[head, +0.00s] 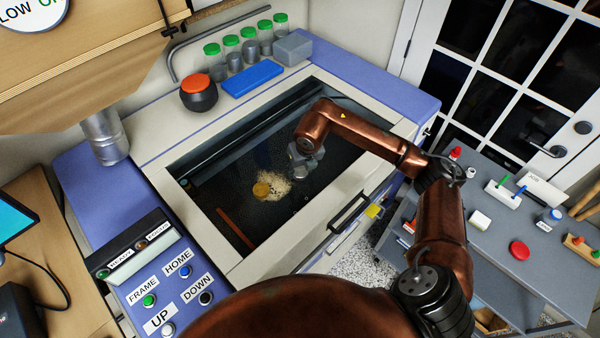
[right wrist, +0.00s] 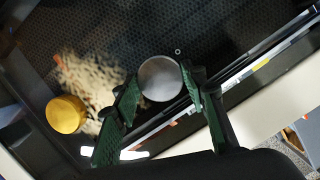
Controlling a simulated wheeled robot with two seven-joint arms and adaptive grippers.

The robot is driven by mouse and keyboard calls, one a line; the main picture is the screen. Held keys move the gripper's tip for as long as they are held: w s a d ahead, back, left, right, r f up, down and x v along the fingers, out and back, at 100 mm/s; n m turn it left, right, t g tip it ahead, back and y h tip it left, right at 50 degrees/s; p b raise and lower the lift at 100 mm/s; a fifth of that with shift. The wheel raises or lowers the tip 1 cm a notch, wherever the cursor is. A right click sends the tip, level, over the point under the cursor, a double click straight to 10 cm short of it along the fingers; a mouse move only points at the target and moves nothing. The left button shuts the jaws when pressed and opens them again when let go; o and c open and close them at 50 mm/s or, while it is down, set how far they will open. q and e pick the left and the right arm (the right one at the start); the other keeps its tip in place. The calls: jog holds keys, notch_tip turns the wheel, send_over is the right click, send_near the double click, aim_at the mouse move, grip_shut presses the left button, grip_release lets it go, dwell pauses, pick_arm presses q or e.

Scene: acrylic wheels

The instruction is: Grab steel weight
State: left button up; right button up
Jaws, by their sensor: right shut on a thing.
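The steel weight (right wrist: 160,78) is a round silvery piece in the right wrist view, between the two green-padded fingers of my right gripper (right wrist: 161,88). The gripper is shut on it. In the head view my right gripper (head: 304,160) reaches down into the dark bed of the machine, where I cannot clearly tell the weight from the gripper. My left gripper is not in view.
A brass-coloured weight (head: 261,190) stands beside a pale heap of chips (head: 275,184) on the dark bed (head: 240,165). The bed's raised light rim (head: 205,215) surrounds it. Green-lidded jars (head: 248,46) and a grey side table (head: 490,235) stand outside.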

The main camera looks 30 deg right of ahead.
jog(key=c, duration=0.6)
jog(key=shift+c, duration=0.5)
jog(key=shift+r, duration=0.1)
